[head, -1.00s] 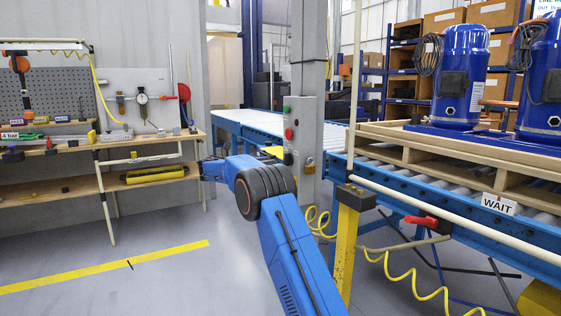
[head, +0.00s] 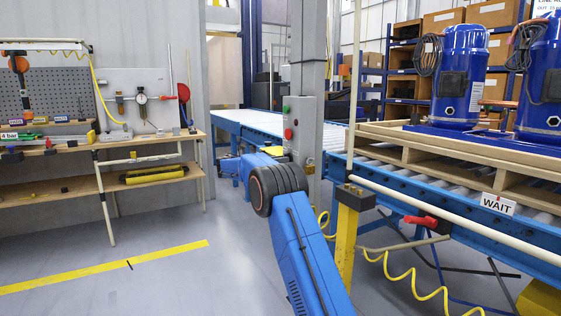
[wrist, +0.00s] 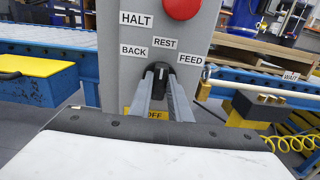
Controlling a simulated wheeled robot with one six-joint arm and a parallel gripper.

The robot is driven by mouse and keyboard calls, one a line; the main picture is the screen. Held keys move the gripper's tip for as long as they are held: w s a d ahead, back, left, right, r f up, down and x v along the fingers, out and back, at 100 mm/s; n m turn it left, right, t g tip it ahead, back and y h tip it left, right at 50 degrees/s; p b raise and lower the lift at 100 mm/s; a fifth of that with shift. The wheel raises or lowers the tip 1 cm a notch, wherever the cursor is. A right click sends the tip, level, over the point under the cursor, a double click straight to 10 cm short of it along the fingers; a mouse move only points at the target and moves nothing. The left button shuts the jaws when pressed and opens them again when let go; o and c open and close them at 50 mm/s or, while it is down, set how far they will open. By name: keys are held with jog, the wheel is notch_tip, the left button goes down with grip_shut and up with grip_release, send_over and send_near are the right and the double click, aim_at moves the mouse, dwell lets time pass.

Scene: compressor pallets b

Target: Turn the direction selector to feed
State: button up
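The direction selector (wrist: 161,69) is a dark knob on the grey control post, seen in the wrist view. Its labels read BACK (wrist: 133,51) at left, REST (wrist: 164,43) above and FEED (wrist: 190,60) at right. Its pointer is too small to read surely. My gripper (wrist: 161,80) is at the knob, with its two grey fingertips on either side of the knob's lower part. I cannot tell whether they press on it. In the head view the post's control box (head: 301,125) shows, but my arm hides my gripper and the selector.
A red button (wrist: 183,6) and a HALT label (wrist: 136,19) are above the selector. Roller conveyors (head: 255,121) flank the post.

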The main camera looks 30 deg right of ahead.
grip_shut()
jog(key=shift+m, duration=0.3)
jog(key=m, duration=0.8)
jog(key=shift+s+f, duration=0.15)
jog(key=shift+s, duration=0.05)
jog(key=shift+a+m, duration=0.1)
jog(key=shift+m, duration=0.2)
jog(key=o, duration=0.8)
grip_release()
